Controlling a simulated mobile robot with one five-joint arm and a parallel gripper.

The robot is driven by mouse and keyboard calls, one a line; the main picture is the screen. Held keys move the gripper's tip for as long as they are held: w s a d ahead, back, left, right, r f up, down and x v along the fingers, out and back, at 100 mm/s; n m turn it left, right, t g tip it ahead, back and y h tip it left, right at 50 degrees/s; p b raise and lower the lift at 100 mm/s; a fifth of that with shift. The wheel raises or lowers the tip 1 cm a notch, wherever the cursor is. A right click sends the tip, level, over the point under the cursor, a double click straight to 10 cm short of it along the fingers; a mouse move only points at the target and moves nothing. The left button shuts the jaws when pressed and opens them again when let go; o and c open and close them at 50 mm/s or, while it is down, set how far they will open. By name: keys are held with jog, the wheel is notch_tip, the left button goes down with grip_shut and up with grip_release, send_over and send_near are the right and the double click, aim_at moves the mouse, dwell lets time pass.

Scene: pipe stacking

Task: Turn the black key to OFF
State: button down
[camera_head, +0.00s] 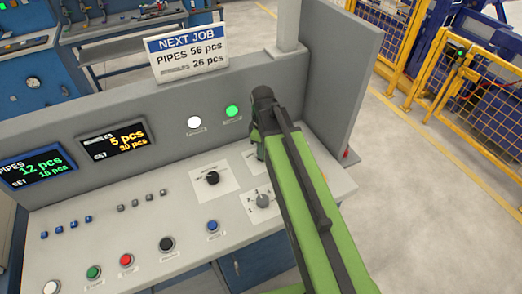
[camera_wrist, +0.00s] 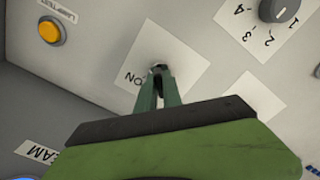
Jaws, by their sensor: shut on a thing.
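The black key (camera_wrist: 159,67) shows as a small dark piece between the fingertips in the wrist view, on a white plate (camera_wrist: 178,50) marked ON. My gripper (camera_wrist: 158,78) is shut on it, with both green fingers reaching down to the plate. The fingers hide most of the key, so its exact angle is unclear; no OFF mark is visible. In the head view my gripper (camera_head: 260,152) is at the right part of the console and covers the key.
A black knob (camera_head: 212,178) and a grey 1-to-4 selector (camera_head: 263,200) sit close by on the console. An orange button (camera_wrist: 50,32) shows in the wrist view. Indicator lights and an upright back panel (camera_head: 325,75) stand behind. Several push buttons line the front.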

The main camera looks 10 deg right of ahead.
jog(key=shift+a, duration=0.15)
jog(key=c, duration=1.5)
grip_release()
jog(key=shift+c, duration=0.2)
jog(key=shift+o, duration=0.2)
notch_tip(320, 180, up, 18)
jog(key=p, duration=1.7)
jog(key=shift+f, duration=0.25)
